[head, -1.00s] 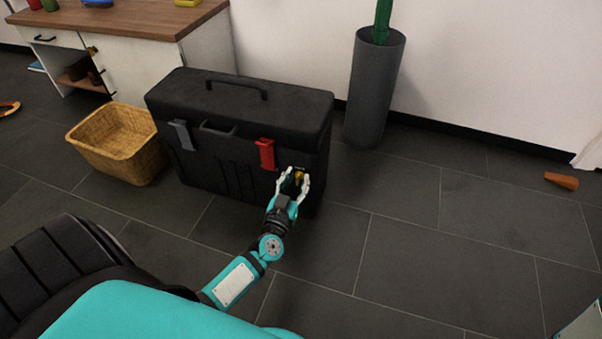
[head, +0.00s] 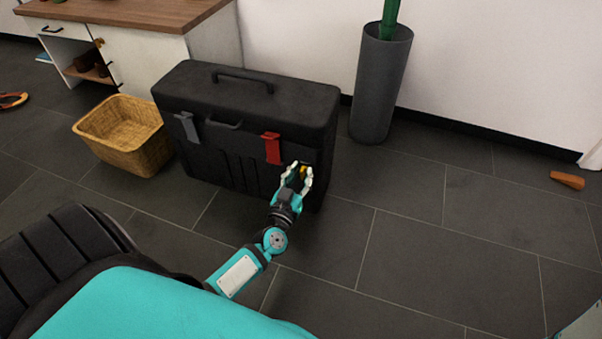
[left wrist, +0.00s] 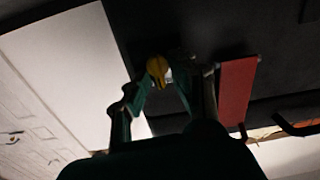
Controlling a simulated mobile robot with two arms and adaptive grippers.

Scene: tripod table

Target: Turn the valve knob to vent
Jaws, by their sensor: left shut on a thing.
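The valve knob (left wrist: 157,68) is small and yellow, on the front right of a large black case (head: 250,92). It also shows in the head view (head: 303,170), partly covered by the fingers. My left gripper (head: 301,173) is at the knob, and its fingertips close on either side of it in the left wrist view (left wrist: 160,78). The marking for vent and the knob's exact angle are too small to read. My right gripper is not in view.
A red latch (head: 272,148) sits just left of the knob, and a grey latch (head: 187,127) further left. A wicker basket (head: 150,152) stands left of the case. A tall grey planter (head: 380,85) stands behind right. The floor at right is mostly clear, with an orange-brown piece (head: 567,180).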

